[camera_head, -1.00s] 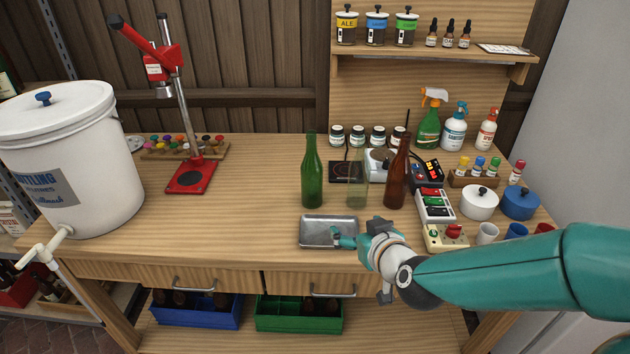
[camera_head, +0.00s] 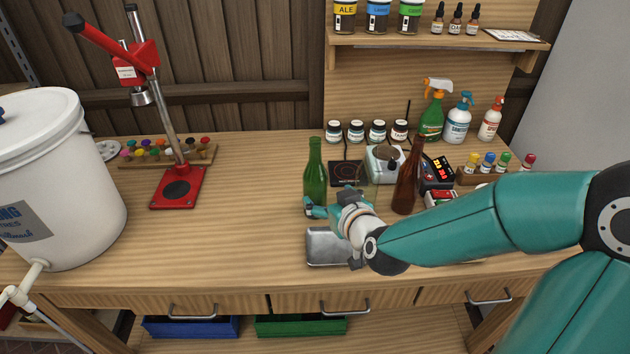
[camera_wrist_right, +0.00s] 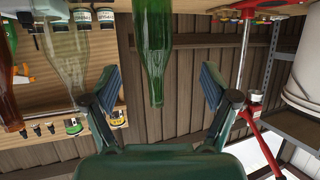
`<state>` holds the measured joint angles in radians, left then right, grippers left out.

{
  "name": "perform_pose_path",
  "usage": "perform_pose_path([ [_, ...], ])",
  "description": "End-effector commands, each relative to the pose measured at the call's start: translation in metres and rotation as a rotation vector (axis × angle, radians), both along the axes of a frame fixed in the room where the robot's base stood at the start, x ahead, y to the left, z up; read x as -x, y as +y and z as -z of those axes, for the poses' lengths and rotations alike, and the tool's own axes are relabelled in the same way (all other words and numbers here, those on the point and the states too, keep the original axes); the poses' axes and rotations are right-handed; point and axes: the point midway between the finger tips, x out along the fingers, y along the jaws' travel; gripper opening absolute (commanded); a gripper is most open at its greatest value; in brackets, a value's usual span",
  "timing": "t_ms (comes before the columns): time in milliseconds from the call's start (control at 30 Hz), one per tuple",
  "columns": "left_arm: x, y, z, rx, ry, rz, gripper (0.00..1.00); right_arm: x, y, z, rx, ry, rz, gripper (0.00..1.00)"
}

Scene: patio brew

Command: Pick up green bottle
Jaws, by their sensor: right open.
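The green bottle (camera_head: 315,173) stands upright on the wooden workbench, left of a clear bottle and a brown bottle. My right gripper (camera_head: 324,207) is at the lower part of the green bottle in the head view. In the right wrist view the green bottle (camera_wrist_right: 152,50) lies between the open fingers (camera_wrist_right: 162,90), with a gap on each side. The bottle's lower end runs out of the top of that view. My left gripper does not show.
The brown bottle (camera_head: 407,182) stands right of my gripper, and the clear bottle (camera_wrist_right: 65,50) is close by. A metal tray (camera_head: 328,250) lies in front. The red capper (camera_head: 178,188) and white bucket (camera_head: 60,180) stand left. The bench between capper and green bottle is clear.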

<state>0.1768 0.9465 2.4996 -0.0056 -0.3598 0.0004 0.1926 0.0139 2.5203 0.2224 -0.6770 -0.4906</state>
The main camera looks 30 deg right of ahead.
Motion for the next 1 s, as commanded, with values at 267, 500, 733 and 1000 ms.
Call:
perform_pose_path([
  [267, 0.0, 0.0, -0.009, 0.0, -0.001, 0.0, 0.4, -0.048, -0.013, 0.022, -0.002, 0.004, 0.004, 0.85],
  [500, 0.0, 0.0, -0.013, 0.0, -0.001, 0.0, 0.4, -0.075, -0.021, 0.033, -0.001, 0.001, 0.006, 0.85],
  [733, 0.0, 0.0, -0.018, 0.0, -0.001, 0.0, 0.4, -0.085, -0.025, 0.038, -0.001, 0.003, 0.007, 0.85],
  [1000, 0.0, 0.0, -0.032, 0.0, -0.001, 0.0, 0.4, -0.113, -0.037, 0.054, -0.001, 0.002, 0.006, 0.85],
])
